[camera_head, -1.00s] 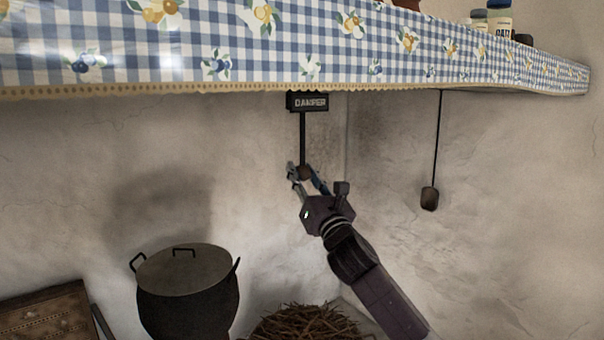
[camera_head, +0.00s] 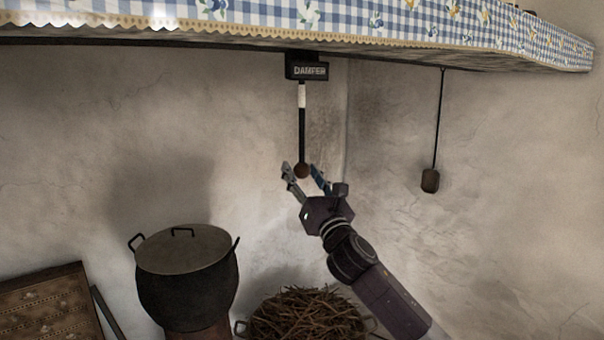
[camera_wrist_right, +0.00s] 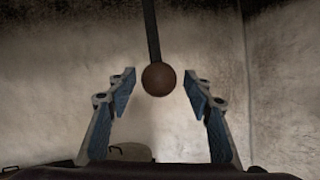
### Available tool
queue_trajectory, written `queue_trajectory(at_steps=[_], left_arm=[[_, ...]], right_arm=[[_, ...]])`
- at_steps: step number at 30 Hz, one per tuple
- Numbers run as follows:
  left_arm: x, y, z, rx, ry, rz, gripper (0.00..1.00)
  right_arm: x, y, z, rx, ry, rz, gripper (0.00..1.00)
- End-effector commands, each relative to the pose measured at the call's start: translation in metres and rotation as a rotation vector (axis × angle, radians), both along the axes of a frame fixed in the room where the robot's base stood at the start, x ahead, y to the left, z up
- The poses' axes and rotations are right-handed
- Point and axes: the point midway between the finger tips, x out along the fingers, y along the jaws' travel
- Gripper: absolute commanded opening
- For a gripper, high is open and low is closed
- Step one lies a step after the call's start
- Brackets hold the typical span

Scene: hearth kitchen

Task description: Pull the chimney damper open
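The damper is a black box labelled DAMPER (camera_head: 307,70) under the mantel, with a dark rod (camera_head: 302,130) hanging straight down from it. A white band (camera_head: 302,96) shows on the rod near its top. A round brown knob (camera_head: 303,171) ends the rod; it also shows in the right wrist view (camera_wrist_right: 158,79). My right gripper (camera_head: 304,174) is open, its fingers on either side of the knob. In the right wrist view there are gaps between the knob and both fingers (camera_wrist_right: 161,92). My left gripper is not in view.
A checked cloth (camera_head: 400,25) edges the mantel above. A dark weight (camera_head: 430,181) hangs on a cord to the right. A lidded black pot (camera_head: 187,290), a basket of twigs (camera_head: 308,315) and a wooden drawer chest (camera_head: 45,305) stand below. The wall around the knob is clear.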

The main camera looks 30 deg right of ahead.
Motion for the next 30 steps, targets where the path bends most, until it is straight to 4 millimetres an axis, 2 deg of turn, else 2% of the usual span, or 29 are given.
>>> queue_trajectory(at_steps=[6, 10, 24, 30], left_arm=[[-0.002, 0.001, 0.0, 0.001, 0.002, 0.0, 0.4], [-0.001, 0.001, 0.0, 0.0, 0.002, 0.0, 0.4], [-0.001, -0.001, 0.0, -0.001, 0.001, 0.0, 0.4], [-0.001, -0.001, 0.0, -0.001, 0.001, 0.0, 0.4]], right_arm=[[-0.002, 0.0, 0.001, -0.002, -0.003, 0.0, 0.47], [-0.011, 0.002, -0.003, -0.002, -0.002, 0.0, 0.47], [-0.083, 0.016, -0.035, -0.001, 0.002, 0.001, 0.47], [-0.103, 0.02, -0.042, 0.001, 0.001, 0.0, 0.47]])
